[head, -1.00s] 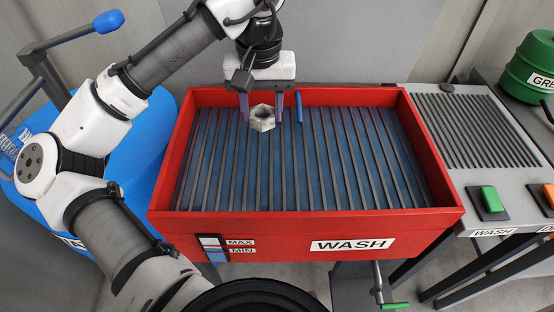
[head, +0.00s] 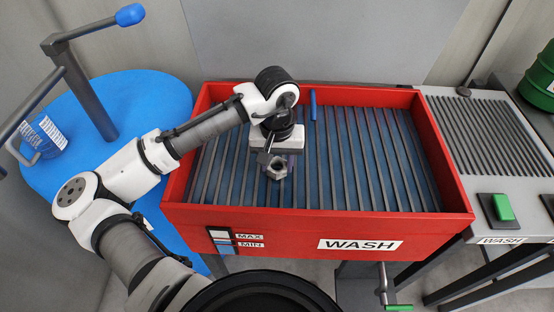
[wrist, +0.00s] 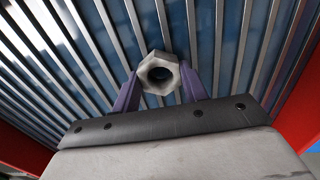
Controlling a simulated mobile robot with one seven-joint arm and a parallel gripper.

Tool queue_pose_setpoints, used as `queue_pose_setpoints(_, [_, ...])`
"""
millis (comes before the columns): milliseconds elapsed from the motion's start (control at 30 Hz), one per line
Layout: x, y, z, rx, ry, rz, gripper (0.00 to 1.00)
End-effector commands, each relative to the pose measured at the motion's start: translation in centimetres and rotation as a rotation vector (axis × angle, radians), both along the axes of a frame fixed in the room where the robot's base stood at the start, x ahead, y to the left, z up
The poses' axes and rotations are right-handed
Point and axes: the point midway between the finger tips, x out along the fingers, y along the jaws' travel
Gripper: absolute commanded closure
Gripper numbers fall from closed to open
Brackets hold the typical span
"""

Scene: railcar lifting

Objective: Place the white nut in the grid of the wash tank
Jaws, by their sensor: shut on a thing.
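The white nut (head: 276,168) is a pale grey-white hexagonal ring. My gripper (head: 277,165) is shut on it, over the left-middle part of the red wash tank (head: 300,241). In the wrist view the nut (wrist: 159,73) sits between the two purple fingers (wrist: 160,88), its hole facing the camera. The tank's grid (head: 360,160) is a row of parallel grey slats with blue gaps between them. The slats lie behind the nut in the wrist view. I cannot tell whether the nut touches them.
A blue stick (head: 313,106) stands at the tank's back wall. A grooved grey counter (head: 480,130) with a green button (head: 502,207) is at the right. The grid's right half is clear.

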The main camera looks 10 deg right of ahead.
Motion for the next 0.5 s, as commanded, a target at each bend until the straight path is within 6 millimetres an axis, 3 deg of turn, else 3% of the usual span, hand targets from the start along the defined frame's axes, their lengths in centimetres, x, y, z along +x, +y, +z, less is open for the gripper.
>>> queue_pose_setpoints(367, [-0.01, -0.03, -0.51, -0.001, 0.0, 0.0, 0.86])
queue_pose_setpoints(400, [0.01, -0.02, -0.4, 0.0, 0.0, 0.0, 0.52])
queue_pose_setpoints(500, [0.01, -0.01, -0.39, 0.0, 0.0, 0.0, 0.38])
